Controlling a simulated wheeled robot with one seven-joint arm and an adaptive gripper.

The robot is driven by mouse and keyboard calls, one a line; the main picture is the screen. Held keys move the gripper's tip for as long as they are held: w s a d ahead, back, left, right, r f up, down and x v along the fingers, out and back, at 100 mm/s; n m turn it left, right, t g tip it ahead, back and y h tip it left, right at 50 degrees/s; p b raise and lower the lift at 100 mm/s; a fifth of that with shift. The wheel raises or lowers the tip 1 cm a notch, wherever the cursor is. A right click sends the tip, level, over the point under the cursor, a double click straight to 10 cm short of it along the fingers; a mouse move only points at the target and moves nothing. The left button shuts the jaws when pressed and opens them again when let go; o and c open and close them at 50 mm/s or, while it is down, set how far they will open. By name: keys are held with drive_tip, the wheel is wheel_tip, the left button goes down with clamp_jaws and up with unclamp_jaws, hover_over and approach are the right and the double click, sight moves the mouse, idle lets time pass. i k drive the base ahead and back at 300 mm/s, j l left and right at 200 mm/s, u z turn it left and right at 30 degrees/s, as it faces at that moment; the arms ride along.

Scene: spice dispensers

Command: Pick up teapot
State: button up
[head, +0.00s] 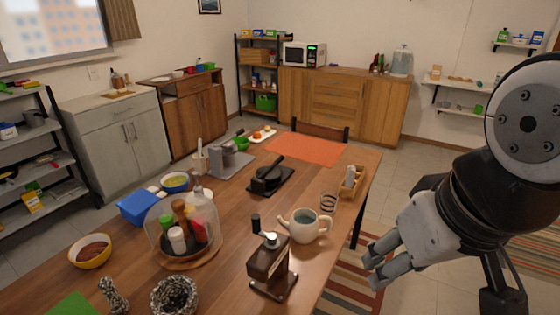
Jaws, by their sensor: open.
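The teapot (309,231) is cream-coloured and round, with its spout to the left and its handle to the right. It stands upright near the right edge of the wooden table, and its open top shows a bluish-grey inside. My gripper (372,268) is open and empty, to the right of the teapot and lower in the picture. It is apart from the teapot, out past the table's edge.
A coffee grinder (268,262) stands close in front of the teapot, and a glass (328,203) stands just behind it. A black pan-like item (270,176) and a glass dome (184,222) over spice jars are further left. A wooden caddy (351,182) sits near the right edge.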

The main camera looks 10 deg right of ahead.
sight(303, 226)
drive_tip(key=i+l, duration=0.15)
drive_tip(key=l, duration=0.2)
drive_tip(key=i+l, duration=0.1)
drive_tip(key=l, duration=0.25)
drive_tip(key=i+l, duration=0.15)
drive_tip(key=l, duration=0.2)
drive_tip(key=i+l, duration=0.15)
drive_tip(key=l, duration=0.2)
drive_tip(key=i+l, duration=0.15)
drive_tip(key=l, duration=0.2)
drive_tip(key=i+l, duration=0.1)
drive_tip(key=l, duration=0.25)
drive_tip(key=i+l, duration=0.15)
drive_tip(key=l, duration=0.2)
drive_tip(key=u, duration=0.05)
